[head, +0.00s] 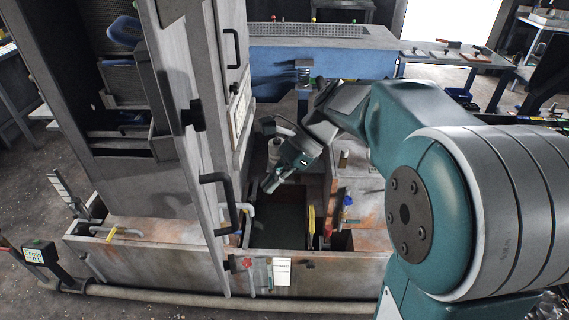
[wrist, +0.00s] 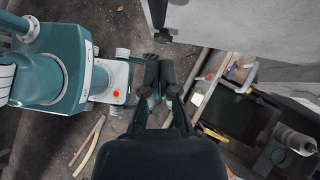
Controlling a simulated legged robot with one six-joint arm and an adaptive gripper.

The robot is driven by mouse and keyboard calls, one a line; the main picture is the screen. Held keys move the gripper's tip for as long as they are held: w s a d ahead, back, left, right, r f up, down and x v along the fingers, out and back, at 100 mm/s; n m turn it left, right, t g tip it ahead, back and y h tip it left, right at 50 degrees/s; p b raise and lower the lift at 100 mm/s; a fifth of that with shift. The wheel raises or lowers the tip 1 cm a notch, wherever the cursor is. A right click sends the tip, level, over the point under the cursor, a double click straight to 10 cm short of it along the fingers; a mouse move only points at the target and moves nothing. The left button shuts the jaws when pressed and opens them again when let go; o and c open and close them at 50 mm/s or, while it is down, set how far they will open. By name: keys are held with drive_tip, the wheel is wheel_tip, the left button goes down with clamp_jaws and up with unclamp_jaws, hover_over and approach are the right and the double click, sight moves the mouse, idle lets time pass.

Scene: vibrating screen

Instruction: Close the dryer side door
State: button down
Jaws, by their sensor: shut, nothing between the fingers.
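The tall grey dryer cabinet (head: 135,195) stands at the left of the head view. Its side door (head: 178,95) is open, swung out toward me and seen at a steep angle. A black bar handle (head: 222,200) sits low on the door. My gripper (head: 268,184) is right of the door and apart from the handle, pointing down and left. In the wrist view my gripper (wrist: 158,62) has its dark fingers together and empty. A grey panel (wrist: 230,22) fills the top right there; I cannot tell if it is the door.
A low rusty trough frame (head: 320,275) runs along the cabinet's base, with a dark pit (head: 278,225) under my gripper. A pipe (head: 200,296) lies along its front. A blue machine (head: 320,62) stands behind. In the wrist view, bare floor (wrist: 105,30) lies beside my base.

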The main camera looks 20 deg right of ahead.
drive_tip(key=shift+s+a+f, duration=0.15)
drive_tip(key=shift+a+f, duration=0.1)
drive_tip(key=shift+a, duration=0.65)
drive_tip(key=shift+s+a+f, duration=0.15)
drive_tip(key=shift+a+f, duration=0.05)
drive_tip(key=shift+a, duration=0.65)
drive_tip(key=shift+s+a+f, duration=0.15)
drive_tip(key=shift+a+f, duration=0.1)
drive_tip(key=shift+a, duration=0.65)
